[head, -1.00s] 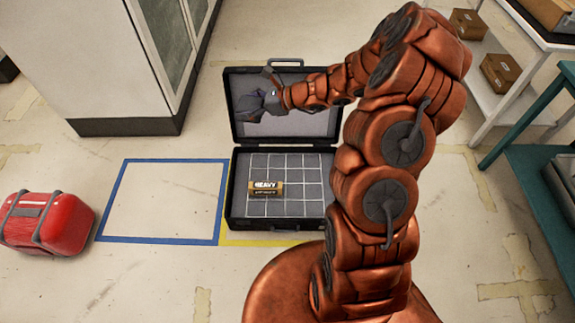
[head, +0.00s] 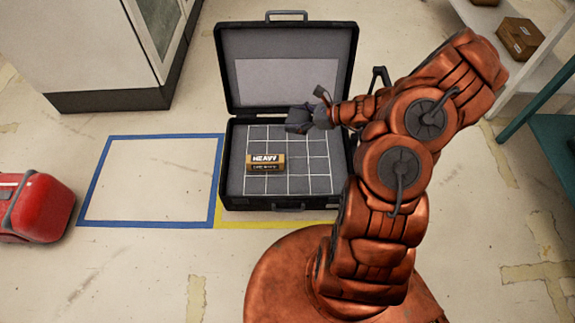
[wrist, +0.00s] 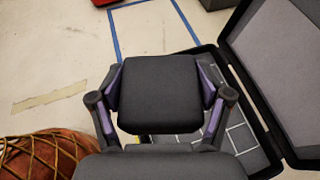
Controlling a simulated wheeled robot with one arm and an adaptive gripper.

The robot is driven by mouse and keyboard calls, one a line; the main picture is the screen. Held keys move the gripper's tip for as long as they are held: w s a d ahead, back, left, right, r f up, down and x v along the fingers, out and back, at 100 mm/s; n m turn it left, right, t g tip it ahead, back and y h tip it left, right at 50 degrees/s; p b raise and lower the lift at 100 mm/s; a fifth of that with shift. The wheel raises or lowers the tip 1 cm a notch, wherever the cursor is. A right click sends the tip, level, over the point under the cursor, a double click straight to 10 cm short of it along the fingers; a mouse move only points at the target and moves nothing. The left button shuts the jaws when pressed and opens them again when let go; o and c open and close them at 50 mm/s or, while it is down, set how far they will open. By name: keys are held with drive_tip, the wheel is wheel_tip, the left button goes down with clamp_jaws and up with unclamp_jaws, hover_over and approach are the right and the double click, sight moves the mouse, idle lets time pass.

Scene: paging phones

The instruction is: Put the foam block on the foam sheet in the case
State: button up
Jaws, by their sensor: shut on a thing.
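The open black case (head: 230,190) stands on the floor with its lid (head: 288,30) up. Its base holds a grey foam sheet with white grid lines (head: 310,182). My gripper (head: 306,117) is above the back part of the case, near the lid hinge. In the wrist view my gripper (wrist: 160,95) is shut on the dark grey foam block (wrist: 160,90), with purple-edged fingers on both sides. The block also shows as a small dark shape in the head view (head: 298,121). It hides part of the sheet (wrist: 240,137).
A brown box marked HEAVY (head: 265,163) lies on the left part of the sheet. A blue floor outline (head: 148,224) is empty, left of the case. A red bag (head: 40,208) is at far left. A cabinet (head: 100,50) stands behind, shelves (head: 550,60) at right.

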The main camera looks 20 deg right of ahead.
drive_tip(key=shift+m+t+h, duration=0.3)
drive_tip(key=shift+m+t, duration=0.2)
drive_tip(key=shift+t, duration=0.1)
drive_tip(key=s+d+f+b, duration=0.2)
drive_tip(key=s+f+b, duration=0.2)
drive_tip(key=f+b, duration=0.3)
drive_tip(key=s+d+f+b, duration=0.2)
drive_tip(key=s+f+b, duration=0.2)
drive_tip(key=f, duration=1)
drive_tip(key=s+d+f+b, duration=0.2)
drive_tip(key=s+f+b, duration=0.2)
drive_tip(key=f+b, duration=0.5)
drive_tip(key=shift+s+d+f+b, duration=0.1)
drive_tip(key=shift+s+f+b, duration=0.1)
drive_tip(key=shift+f, duration=0.35)
drive_tip(key=shift+s+f+b, duration=0.1)
drive_tip(key=shift+f+b, duration=0.05)
drive_tip(key=shift+f, duration=0.4)
drive_tip(key=shift+w+d+f, duration=0.1)
drive_tip(key=shift+w+d, duration=0.05)
drive_tip(key=shift+w, duration=0.15)
drive_tip(key=b, duration=0.6)
hover_over(316, 166)
drive_tip(key=shift+d+f+b, duration=0.1)
drive_tip(key=shift+f+b, duration=0.35)
drive_tip(key=shift+f, duration=0.4)
drive_tip(key=shift+f+b, duration=1.25)
drive_tip(key=shift+f, duration=1.25)
drive_tip(key=shift+f, duration=0.1)
drive_tip(key=o, duration=0.9)
